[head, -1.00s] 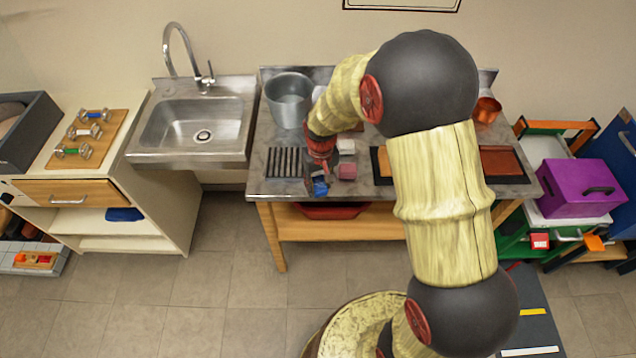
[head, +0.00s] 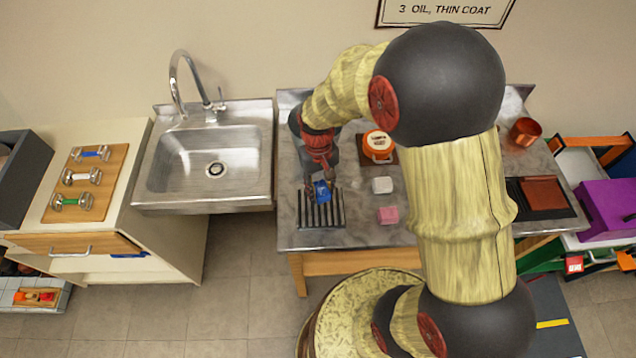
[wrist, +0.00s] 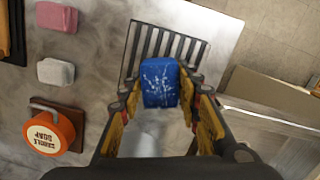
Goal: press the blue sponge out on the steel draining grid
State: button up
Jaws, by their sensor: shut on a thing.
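The blue sponge (head: 322,190) is held between the fingers of my gripper (head: 320,184), over the back part of the steel draining grid (head: 322,213). In the wrist view the blue sponge (wrist: 159,82) shows pale streaks on its face, and my gripper (wrist: 160,95) has a finger on each side of it. The draining grid (wrist: 165,47) shows its dark slots beyond the sponge. I cannot tell whether the sponge touches the grid.
A white block (head: 382,185) and a pink block (head: 388,215) lie right of the grid. An orange saddle soap tin (head: 378,145) stands on a brown board behind them. The sink (head: 210,165) is to the left. A copper cup (head: 524,131) stands at the back right.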

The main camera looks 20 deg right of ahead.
aim_at(321, 208)
jog(key=shift+w+f+b, duration=0.1)
jog(key=shift+f+b, duration=0.3)
jog(key=shift+f, duration=0.2)
jog(key=shift+f+b, duration=0.55)
jog(key=shift+f, duration=0.1)
jog(key=shift+f+b, duration=1.3)
jog(key=shift+f, duration=0.5)
jog(key=shift+f, duration=0.5)
jog(key=shift+s+f, duration=0.15)
jog(key=shift+s, duration=0.05)
jog(key=shift+w+r+p, duration=0.1)
jog(key=shift+r+p, duration=2.45)
jog(key=shift+r, duration=1.05)
